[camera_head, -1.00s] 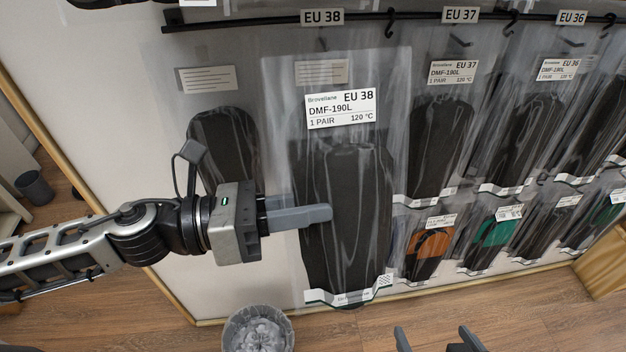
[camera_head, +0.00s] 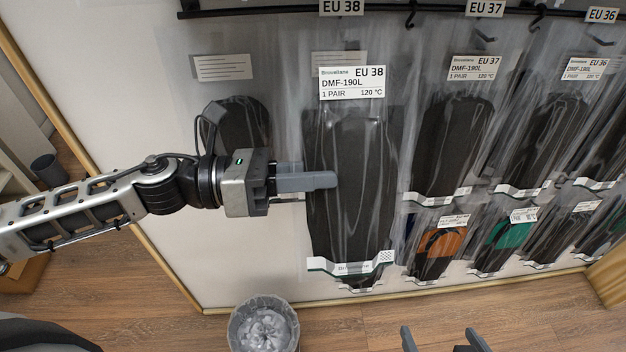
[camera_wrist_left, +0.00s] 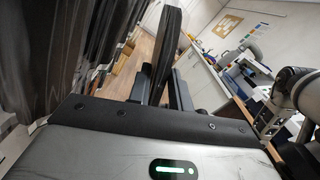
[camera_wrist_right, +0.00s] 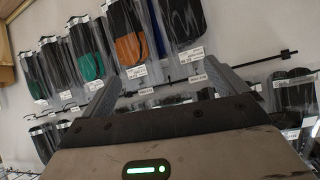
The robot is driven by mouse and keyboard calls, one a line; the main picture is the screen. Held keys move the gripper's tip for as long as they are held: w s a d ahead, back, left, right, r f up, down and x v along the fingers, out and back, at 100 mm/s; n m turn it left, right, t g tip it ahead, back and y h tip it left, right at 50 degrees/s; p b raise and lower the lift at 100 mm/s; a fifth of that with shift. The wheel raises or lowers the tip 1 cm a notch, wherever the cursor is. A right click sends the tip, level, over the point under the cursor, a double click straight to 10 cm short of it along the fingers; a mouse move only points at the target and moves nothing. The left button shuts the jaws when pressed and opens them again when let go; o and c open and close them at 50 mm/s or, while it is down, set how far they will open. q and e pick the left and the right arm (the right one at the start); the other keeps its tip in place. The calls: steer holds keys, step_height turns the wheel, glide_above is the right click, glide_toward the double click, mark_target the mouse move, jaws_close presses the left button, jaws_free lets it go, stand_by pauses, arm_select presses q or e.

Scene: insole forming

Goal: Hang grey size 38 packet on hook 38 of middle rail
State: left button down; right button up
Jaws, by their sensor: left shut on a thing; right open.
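The grey size 38 packet (camera_head: 350,190) is a clear bag with dark grey insoles and a white EU 38 label. It hangs upright in front of the wall display in the head view. My left gripper (camera_head: 325,180) is shut on its left side; the packet also shows edge-on between the fingers in the left wrist view (camera_wrist_left: 168,50). The EU 38 tag (camera_head: 341,7) sits on the dark rail (camera_head: 290,10) above the packet. The packet's top and the hook's tip are hard to make out. My right gripper (camera_head: 440,342) is open and empty at the bottom of the head view.
Packets under the EU 37 tag (camera_head: 485,8) and EU 36 tag (camera_head: 602,14) hang close on the right. An orange packet (camera_head: 440,243) and a green packet (camera_head: 497,238) hang lower. A bin (camera_head: 263,325) stands on the floor below.

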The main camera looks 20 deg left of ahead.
arm_select(q)
steer(key=shift+w+a+f, duration=0.1)
steer(key=shift+w+a, duration=0.15)
steer(key=shift+w, duration=0.4)
steer(key=shift+w+a+f, duration=0.1)
steer(key=shift+w+a, duration=0.2)
steer(key=shift+w, duration=0.3)
steer(key=shift+w+a, duration=0.25)
steer(key=shift+w, duration=0.4)
steer(key=shift+w+a+f+b, duration=0.2)
steer(key=shift+w+f+b, duration=0.3)
steer(key=shift+b, duration=0.35)
arm_select(e)
steer(key=shift+w+a+f, duration=0.15)
steer(key=shift+w+f, duration=0.05)
steer(key=shift+f, duration=0.05)
arm_select(q)
steer(key=shift+r, duration=0.1)
arm_select(e)
steer(key=shift+r, duration=0.2)
steer(key=shift+f, duration=0.15)
arm_select(q)
steer(key=c, duration=1.2)
jaws_free()
arm_select(e)
steer(key=shift+s+f, duration=0.1)
arm_select(q)
steer(key=shift+a, duration=0.1)
